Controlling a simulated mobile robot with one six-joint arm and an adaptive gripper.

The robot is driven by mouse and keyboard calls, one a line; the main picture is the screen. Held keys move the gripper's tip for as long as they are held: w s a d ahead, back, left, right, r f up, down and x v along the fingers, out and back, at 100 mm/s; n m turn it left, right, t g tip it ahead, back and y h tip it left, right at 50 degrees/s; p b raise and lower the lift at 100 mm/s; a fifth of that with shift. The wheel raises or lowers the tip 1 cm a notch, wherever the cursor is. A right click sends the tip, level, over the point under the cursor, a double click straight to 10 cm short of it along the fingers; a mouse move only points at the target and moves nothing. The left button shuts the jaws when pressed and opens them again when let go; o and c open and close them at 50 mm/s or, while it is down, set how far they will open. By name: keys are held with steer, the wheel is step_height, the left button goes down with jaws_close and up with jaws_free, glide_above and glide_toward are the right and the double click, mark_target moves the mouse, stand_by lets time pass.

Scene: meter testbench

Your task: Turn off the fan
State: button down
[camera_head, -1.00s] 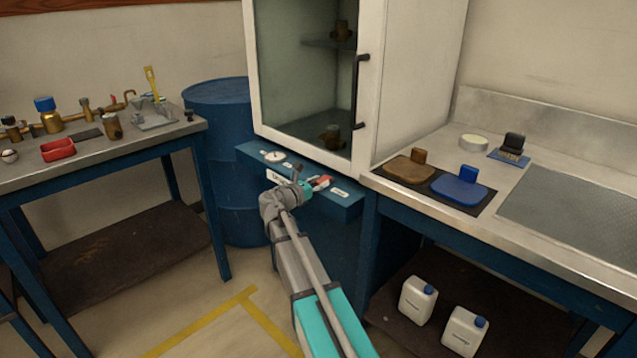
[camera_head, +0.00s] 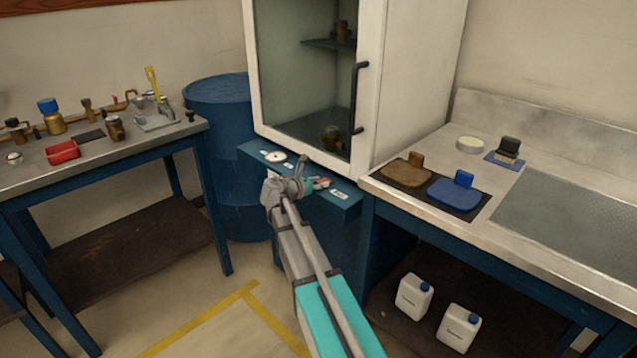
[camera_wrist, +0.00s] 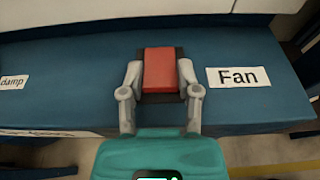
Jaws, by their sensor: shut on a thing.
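The fan switch (camera_wrist: 159,70) is a red block on a dark base, on the blue control panel (camera_wrist: 60,65) beneath the cabinet. A white "Fan" label (camera_wrist: 238,77) sits just right of it. My gripper (camera_wrist: 160,90) is around the switch, one finger at each side, and shut on it. In the head view, my gripper (camera_head: 306,187) is at the panel front and hides part of the switch. A little red (camera_head: 321,183) shows beside it.
A round white dial (camera_head: 275,157) sits on the panel's left part. A "damp" label (camera_wrist: 12,82) is left of the switch. The glass-doored cabinet (camera_head: 376,70) stands above. A metal bench (camera_head: 395,196) is at right, a blue barrel (camera_head: 228,150) at left.

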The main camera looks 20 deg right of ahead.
steer(key=shift+c, duration=1.6)
jaws_free()
steer(key=shift+f+h+b, duration=0.3)
steer(key=shift+h+b, duration=0.3)
steer(key=shift+b, duration=0.6)
steer(key=shift+b, duration=0.35)
